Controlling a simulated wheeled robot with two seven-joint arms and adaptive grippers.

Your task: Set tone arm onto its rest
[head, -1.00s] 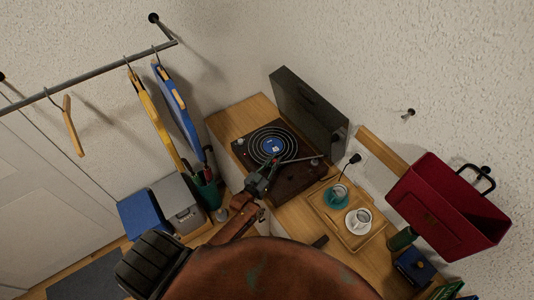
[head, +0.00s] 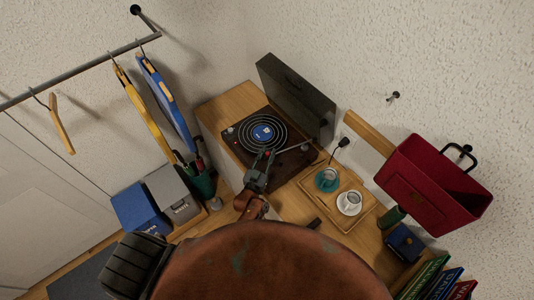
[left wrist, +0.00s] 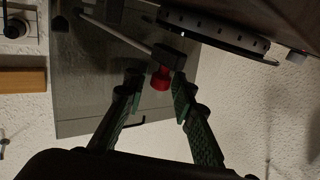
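The turntable (head: 264,132) sits on the wooden top with its dark lid (head: 297,97) raised. Its thin pale tone arm (head: 292,150) runs from the right side toward my left gripper. In the left wrist view the tone arm (left wrist: 118,35) ends in a black head (left wrist: 176,56) with a red part (left wrist: 160,78). My left gripper (head: 265,157) is at the turntable's front edge. In the left wrist view its green-padded fingers (left wrist: 156,86) are apart, one on each side of the red part, with gaps visible. The arm rest cannot be made out clearly. My right gripper is not in view.
A wooden tray (head: 320,209) with a teal cup (head: 327,179) and a white cup (head: 349,202) lies right of the turntable. A red box (head: 433,188) is farther right. A green pen holder (head: 202,185) stands left. Hangers hang at the upper left.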

